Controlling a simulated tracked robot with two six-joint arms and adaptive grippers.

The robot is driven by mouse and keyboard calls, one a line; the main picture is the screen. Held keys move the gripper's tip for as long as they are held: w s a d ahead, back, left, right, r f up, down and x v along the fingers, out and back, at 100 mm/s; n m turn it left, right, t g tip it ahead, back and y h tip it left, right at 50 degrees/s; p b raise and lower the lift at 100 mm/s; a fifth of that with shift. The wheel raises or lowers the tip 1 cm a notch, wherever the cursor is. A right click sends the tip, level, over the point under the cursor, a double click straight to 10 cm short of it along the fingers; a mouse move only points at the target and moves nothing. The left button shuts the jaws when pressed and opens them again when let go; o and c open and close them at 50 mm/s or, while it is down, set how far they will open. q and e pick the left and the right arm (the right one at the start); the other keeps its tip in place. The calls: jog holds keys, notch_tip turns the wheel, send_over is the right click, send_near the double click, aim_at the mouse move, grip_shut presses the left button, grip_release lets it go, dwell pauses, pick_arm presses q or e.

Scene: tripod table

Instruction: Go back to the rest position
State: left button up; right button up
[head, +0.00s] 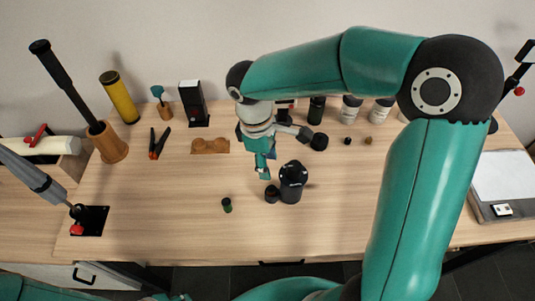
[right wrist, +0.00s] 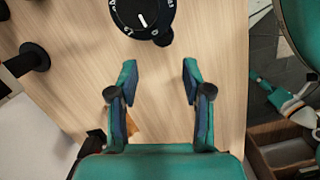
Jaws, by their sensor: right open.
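My right gripper (head: 263,170) hangs over the middle of the table (head: 330,235), beside a black cylinder (head: 292,182). In the right wrist view my right gripper (right wrist: 160,80) is open, with nothing between its fingers. The cylinder's marked dial top (right wrist: 143,14) lies beyond the fingertips there, apart from them. At the bottom edge of the head view, small teal and dark parts look like the tip of my left gripper (head: 176,297). They are mostly cut off, so its jaws cannot be judged.
A small black knob (head: 271,195) and a small green-topped cylinder (head: 227,205) stand nearby. A grey-framed white panel (head: 505,176) is at right. The front middle is mostly clear.

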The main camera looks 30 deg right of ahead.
jog(key=shift+w+a+r, duration=0.1)
jog(key=shift+r, duration=0.75)
